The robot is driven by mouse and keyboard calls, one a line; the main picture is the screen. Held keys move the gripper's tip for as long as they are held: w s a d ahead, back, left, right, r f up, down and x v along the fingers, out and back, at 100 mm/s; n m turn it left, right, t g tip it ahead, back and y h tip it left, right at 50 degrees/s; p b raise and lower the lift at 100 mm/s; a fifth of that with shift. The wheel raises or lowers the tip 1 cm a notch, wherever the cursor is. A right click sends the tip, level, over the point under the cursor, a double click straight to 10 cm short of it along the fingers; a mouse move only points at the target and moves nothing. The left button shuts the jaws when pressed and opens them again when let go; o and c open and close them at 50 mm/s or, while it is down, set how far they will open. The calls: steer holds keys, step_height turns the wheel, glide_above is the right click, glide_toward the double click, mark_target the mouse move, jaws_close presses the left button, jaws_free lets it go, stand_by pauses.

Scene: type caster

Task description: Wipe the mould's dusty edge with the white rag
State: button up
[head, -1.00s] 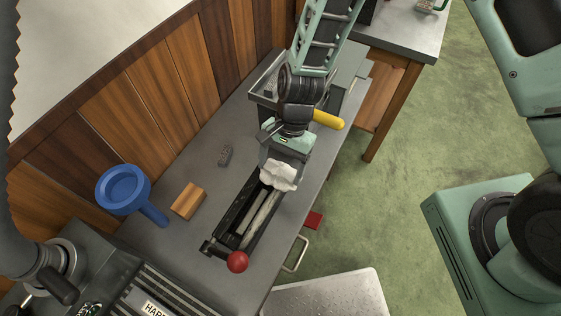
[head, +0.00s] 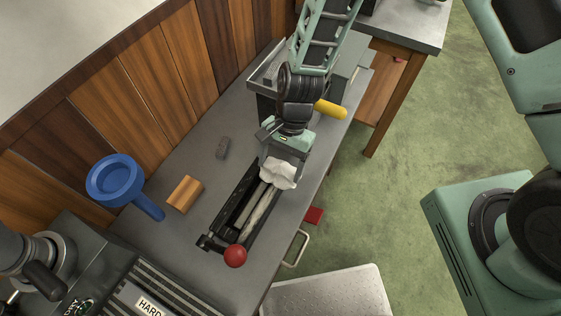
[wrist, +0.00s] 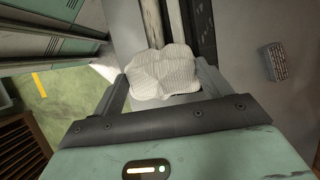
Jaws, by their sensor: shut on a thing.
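My gripper (wrist: 162,85) is shut on the white rag (wrist: 165,72), which bunches out between and in front of the fingers. In the head view the white rag (head: 279,173) hangs under the gripper at the far end of the mould. The mould (head: 227,212) is a long dark tray with a red ball knob (head: 235,256) at its near end. A pale, dusty-looking edge (head: 259,212) runs along its right side. The rag is over the far end of that edge; whether it touches is hidden. In the wrist view the mould (wrist: 203,35) runs away beyond the rag.
A blue funnel-like object (head: 116,181), a wooden block (head: 185,194) and a small grey block (head: 222,148) lie on the grey bench left of the mould. A dark machine (head: 120,285) stands at the near left. The bench's right edge is close to the mould.

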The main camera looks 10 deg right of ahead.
steer(key=shift+f+b, duration=0.65)
steer(key=shift+f, duration=0.35)
steer(key=shift+s+a+r, duration=0.15)
steer(key=shift+s+a, duration=0.95)
steer(key=shift+s, duration=0.3)
steer(key=shift+s+a+f+p, duration=0.1)
steer(key=shift+s+a, duration=1.1)
steer(key=shift+s, duration=0.4)
steer(key=shift+s+a+f+p, duration=0.1)
steer(key=shift+s+a+p, duration=0.05)
steer(key=shift+s+a, duration=1.25)
steer(key=shift+s+a+f+p, duration=0.1)
steer(key=shift+s+a, duration=0.9)
steer(key=shift+s, duration=0.75)
steer(key=shift+s+a+r, duration=0.1)
steer(key=shift+s+a, duration=0.85)
steer(key=shift+s, duration=0.3)
steer(key=shift+r+p, duration=0.2)
steer(key=shift+p, duration=0.25)
